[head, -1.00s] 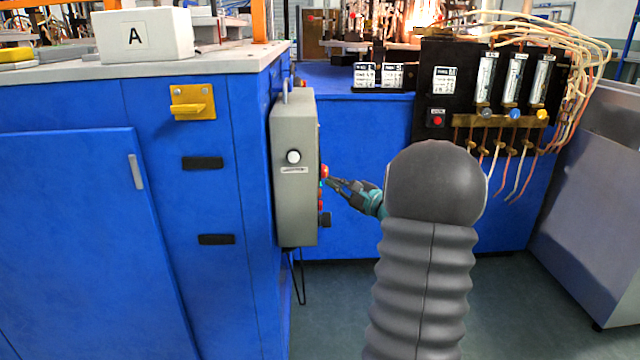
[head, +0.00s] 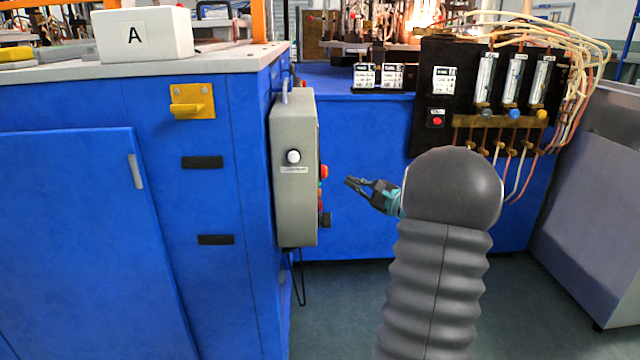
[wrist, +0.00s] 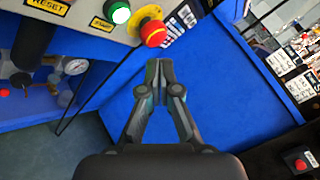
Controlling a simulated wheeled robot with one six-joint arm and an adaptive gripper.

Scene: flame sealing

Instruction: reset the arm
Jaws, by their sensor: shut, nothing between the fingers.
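My gripper (head: 352,183) is shut and empty. In the head view it points left toward the grey control box (head: 295,170), with a clear gap between its tips and the box's buttons. In the wrist view the gripper (wrist: 159,66) has its fingertips together in front of the blue cabinet side, below a red emergency stop button (wrist: 153,32) with a yellow collar. A lit green start button (wrist: 117,13) and a yellow reset label (wrist: 48,6) are at the top left of that view.
A blue cabinet (head: 80,220) with a white box marked A (head: 144,35) stands at left. A black panel (head: 432,130) with flow meters, hoses and a red button (head: 437,121) is behind my arm. A grey cabinet (head: 590,215) is at right. Floor between is clear.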

